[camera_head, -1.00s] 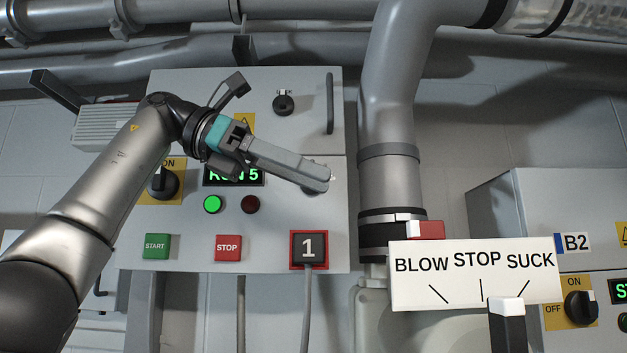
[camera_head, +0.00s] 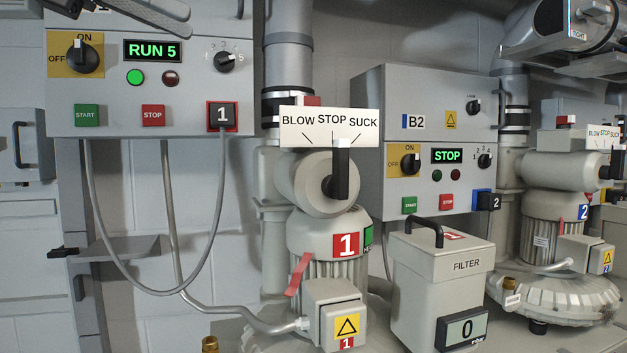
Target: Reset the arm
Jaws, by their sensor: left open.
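My left gripper (camera_head: 168,14) shows only in part at the top left edge, its grey fingers above the first control box (camera_head: 190,95). The jaws are open, with nothing seen between them. The rest of my left arm is mostly out of the picture. The box's display (camera_head: 153,51) reads RUN 5, its green lamp (camera_head: 135,77) is lit and its ON/OFF knob (camera_head: 82,58) points up to ON. The lever (camera_head: 341,172) of blower 1 stands upright under STOP on the BLOW STOP SUCK plate (camera_head: 329,128). My right gripper is not in view.
The B2 box (camera_head: 428,170) shows STOP, with blower 2 (camera_head: 555,250) beside it at the right. A filter box (camera_head: 438,275) reading 0 stands between the blowers. A cable loops below the first box. A grey shelf-like part (camera_head: 118,249) juts out at the lower left.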

